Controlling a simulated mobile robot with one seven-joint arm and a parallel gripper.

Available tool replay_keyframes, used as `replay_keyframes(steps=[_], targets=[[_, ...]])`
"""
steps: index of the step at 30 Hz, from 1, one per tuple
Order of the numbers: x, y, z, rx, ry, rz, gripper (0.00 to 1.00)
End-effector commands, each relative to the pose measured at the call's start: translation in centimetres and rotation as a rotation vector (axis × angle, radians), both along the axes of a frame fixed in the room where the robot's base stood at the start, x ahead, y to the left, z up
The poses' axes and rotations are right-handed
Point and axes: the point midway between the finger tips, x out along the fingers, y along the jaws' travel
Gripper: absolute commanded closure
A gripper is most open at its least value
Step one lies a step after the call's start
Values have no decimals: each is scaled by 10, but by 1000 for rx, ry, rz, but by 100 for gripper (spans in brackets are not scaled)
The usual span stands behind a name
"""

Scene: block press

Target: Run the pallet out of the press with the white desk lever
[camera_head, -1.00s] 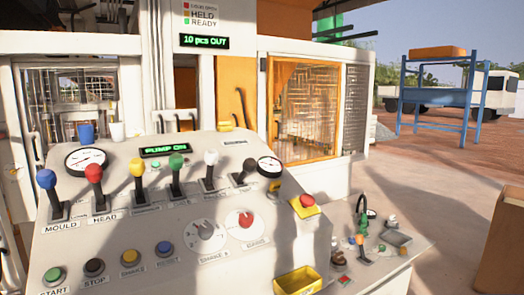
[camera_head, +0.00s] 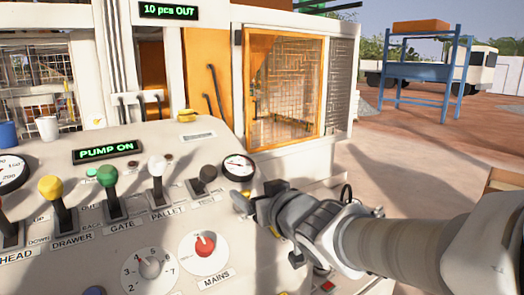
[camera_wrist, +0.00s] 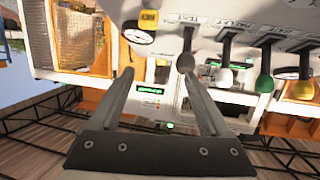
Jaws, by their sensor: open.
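The white-knobbed lever (camera_head: 157,167) stands on the sloping desk in the head view, labelled PALLET, between the green GATE lever and a dark-knobbed lever. In the upside-down wrist view the white knob (camera_wrist: 222,78) lies just right of the right finger. My gripper (camera_head: 245,203) is at the right side of the desk, right of the white lever and below the round gauge. It also shows in the wrist view (camera_wrist: 157,75), open and empty. The dark knob (camera_wrist: 186,62) lies at its right fingertip; I cannot tell if they touch.
The dark lever (camera_head: 207,175) stands between my gripper and the white lever. The green lever (camera_head: 109,176) and yellow lever (camera_head: 52,190) stand farther left. A gauge (camera_head: 238,167) is close by. Behind are the press's orange-framed mesh door (camera_head: 285,90) and a display reading "10 pcs OUT" (camera_head: 168,11).

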Motion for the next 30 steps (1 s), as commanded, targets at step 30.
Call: replay_keyframes(steps=[30], targets=[[26,196,25,229,-83,418,19]])
